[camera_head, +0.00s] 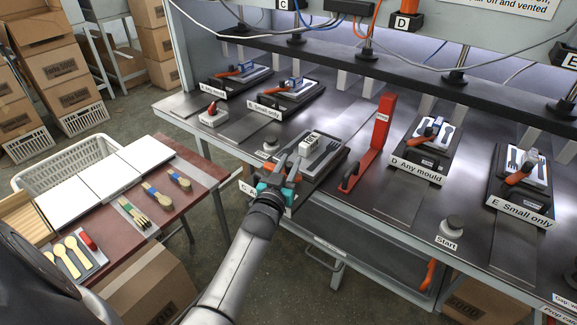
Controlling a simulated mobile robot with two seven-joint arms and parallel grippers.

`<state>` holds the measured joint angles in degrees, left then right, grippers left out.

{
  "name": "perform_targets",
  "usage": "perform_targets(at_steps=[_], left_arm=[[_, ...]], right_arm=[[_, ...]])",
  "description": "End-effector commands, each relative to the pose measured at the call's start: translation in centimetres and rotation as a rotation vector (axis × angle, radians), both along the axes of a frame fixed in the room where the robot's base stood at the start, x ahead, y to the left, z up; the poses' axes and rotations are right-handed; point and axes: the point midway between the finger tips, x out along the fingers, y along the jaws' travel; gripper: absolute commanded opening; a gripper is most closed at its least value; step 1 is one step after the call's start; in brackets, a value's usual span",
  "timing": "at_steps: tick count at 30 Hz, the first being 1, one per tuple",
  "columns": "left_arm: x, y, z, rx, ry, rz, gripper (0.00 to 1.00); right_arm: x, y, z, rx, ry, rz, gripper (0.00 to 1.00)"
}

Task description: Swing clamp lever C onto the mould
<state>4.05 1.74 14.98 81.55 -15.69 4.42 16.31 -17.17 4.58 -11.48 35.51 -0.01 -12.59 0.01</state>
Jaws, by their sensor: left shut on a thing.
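Station C is at the front of the bench, its label (246,187) partly covered by my left arm. The grey mould C (322,158) lies on its dark base there, with a pale block (311,144) at its upper left. My left gripper (287,161) reaches in from below and is shut at the front left of the mould. Orange parts of clamp lever C (298,178) show beside the fingers, and the gripper appears shut on this lever. The fingers hide most of the lever, so its exact angle is unclear. My right gripper is out of view.
A tall red bracket (376,140) stands just right of station C. Station D (425,150) and station E (523,185) lie farther right, two more stations at back left. A Start button (449,233) is at the front. The red-brown side table (185,215) holds utensils.

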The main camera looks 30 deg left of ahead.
Motion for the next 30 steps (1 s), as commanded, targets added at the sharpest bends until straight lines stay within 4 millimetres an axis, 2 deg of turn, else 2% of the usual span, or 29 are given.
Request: perform_targets(at_steps=[14,15,23,30], left_arm=[[0.25,0.03,0.1,0.0,0.002,0.043,0.0],[0.25,0.03,0.1,0.0,0.002,0.043,0.31],[0.24,0.01,0.06,0.0,0.002,0.042,0.6],[0.19,-0.02,0.02,0.0,0.003,0.042,0.6]], right_arm=[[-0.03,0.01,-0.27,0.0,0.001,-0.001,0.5],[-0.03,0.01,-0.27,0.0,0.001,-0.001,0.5],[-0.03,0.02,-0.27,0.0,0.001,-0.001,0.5],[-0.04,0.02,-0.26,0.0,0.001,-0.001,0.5]])
